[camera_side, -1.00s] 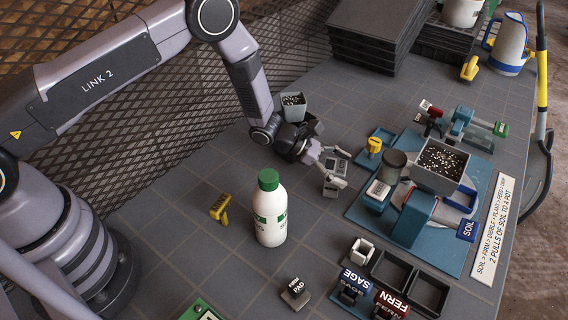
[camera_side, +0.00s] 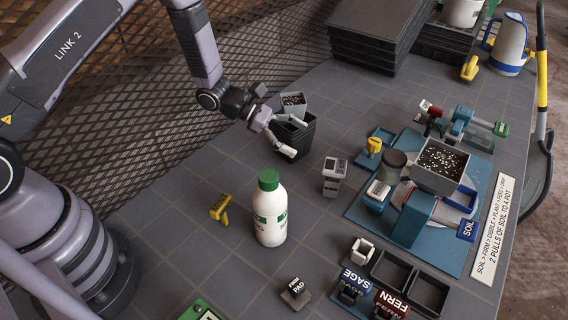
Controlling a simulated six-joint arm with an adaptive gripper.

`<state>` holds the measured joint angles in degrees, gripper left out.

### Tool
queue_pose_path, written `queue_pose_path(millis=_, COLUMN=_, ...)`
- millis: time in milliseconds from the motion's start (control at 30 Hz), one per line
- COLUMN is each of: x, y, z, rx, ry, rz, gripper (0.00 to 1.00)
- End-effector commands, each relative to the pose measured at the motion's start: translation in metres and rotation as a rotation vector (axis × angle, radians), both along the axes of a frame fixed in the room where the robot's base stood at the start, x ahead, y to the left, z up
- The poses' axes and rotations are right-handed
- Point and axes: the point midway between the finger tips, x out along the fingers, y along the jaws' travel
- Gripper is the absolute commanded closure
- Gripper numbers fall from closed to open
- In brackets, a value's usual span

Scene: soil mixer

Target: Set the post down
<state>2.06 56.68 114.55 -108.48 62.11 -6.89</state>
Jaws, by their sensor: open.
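The post (camera_side: 333,178) is a small pale grey block with a dark-marked top. It stands upright on the grey tiled table, left of the blue mixer base. My gripper (camera_side: 294,138) is open and empty, to the left of the post and a little farther back, with a clear gap between them. Its fingers show in front of a dark square pot (camera_side: 305,142) and hide part of it.
A white bottle with a green cap (camera_side: 270,210) stands in front, near a yellow MINT tag (camera_side: 220,208). The soil mixer station (camera_side: 358,208) is at right, with a soil-filled pot (camera_side: 437,179). A small soil-filled pot (camera_side: 293,104) is behind my gripper. Stacked trays (camera_side: 366,50) are at the back.

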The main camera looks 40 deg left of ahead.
Motion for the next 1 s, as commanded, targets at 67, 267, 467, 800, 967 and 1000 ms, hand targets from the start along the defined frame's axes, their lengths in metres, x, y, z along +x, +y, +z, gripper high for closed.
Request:
queue_pose_path(millis=67, x=-0.007, y=-0.002, z=0.037, rx=0.024, ry=-0.077, rz=-0.088, gripper=0.19)
queue_pose_path(millis=267, x=-0.068, y=0.004, z=0.145, rx=0.195, ry=-0.356, rz=-0.449, gripper=0.19)
queue_pose_path(millis=467, x=-0.150, y=0.038, z=0.214, rx=0.481, ry=-0.639, rz=-0.798, gripper=0.19)
queue_pose_path(millis=800, x=-0.264, y=0.133, z=0.263, rx=1.162, ry=-0.980, rz=-1.249, gripper=0.19)
queue_pose_path(millis=967, x=-0.290, y=0.165, z=0.272, rx=1.411, ry=-1.026, rz=-1.352, gripper=0.19)
queue_pose_path(millis=1000, x=-0.293, y=0.170, z=0.273, rx=1.450, ry=-1.031, rz=-1.367, gripper=0.19)
